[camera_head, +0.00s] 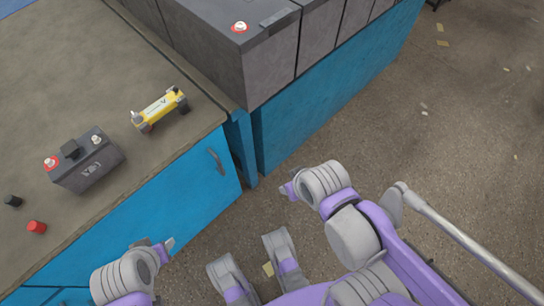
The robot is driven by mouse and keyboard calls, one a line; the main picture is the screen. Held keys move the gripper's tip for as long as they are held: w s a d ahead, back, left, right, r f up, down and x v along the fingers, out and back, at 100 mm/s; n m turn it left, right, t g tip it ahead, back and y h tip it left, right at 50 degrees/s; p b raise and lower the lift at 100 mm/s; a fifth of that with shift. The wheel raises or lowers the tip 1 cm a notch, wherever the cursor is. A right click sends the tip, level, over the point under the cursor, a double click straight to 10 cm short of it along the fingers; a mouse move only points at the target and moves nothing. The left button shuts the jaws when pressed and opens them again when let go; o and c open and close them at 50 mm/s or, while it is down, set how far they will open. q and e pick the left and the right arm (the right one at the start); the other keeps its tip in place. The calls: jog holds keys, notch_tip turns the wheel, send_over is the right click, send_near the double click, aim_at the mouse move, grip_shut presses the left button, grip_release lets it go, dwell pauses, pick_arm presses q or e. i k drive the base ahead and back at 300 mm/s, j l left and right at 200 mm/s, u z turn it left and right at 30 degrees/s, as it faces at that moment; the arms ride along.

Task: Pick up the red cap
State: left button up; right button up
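The small red cap (37,227) stands on the brown worktop at the left, close to its front edge. A black cap (12,201) stands a little behind it, to its left. My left gripper (158,246) is in front of the blue cabinet, well to the right of the red cap and apart from it. Its fingers are mostly hidden by the wrist. My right gripper (288,189) is over the floor, farther right, far from the cap. Its fingers are small and seen at an angle, so its opening is unclear. I see nothing held in either gripper.
A dark battery (88,164) stands behind the red cap on the worktop (70,65). A yellow device (160,109) lies near the worktop's right edge. Large grey batteries (235,60) stand on a blue base at the back. Open floor (450,140) lies to the right.

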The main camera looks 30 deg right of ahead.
aim_at(34, 226)
jog(key=u, duration=1.6)
jog(key=i+j, duration=0.55)
jog(key=j, duration=0.15)
